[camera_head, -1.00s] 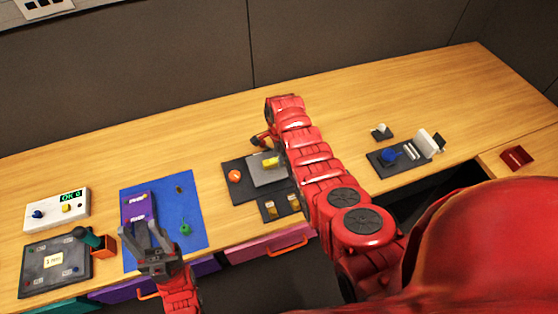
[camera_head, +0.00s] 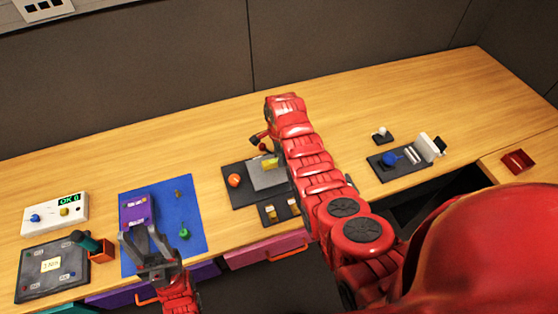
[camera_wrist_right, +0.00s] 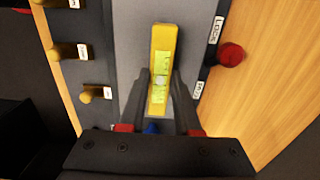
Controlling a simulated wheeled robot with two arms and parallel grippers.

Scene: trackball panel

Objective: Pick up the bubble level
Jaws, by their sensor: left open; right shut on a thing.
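The bubble level (camera_wrist_right: 163,55) is a yellow bar with a green vial. In the right wrist view it stands lengthwise between the fingers of my right gripper (camera_wrist_right: 161,92), which is shut on it near its lower end. In the head view the level (camera_head: 270,163) shows over the grey plate (camera_head: 264,177), partly behind my right arm. I cannot tell how much gap there is beneath it. My left gripper (camera_head: 138,234) is open at the front of the blue mat, by the purple box.
A purple box (camera_head: 135,208) lies on the blue mat (camera_head: 185,213). A white box (camera_head: 53,214) stands at the left. The back of the table is clear.

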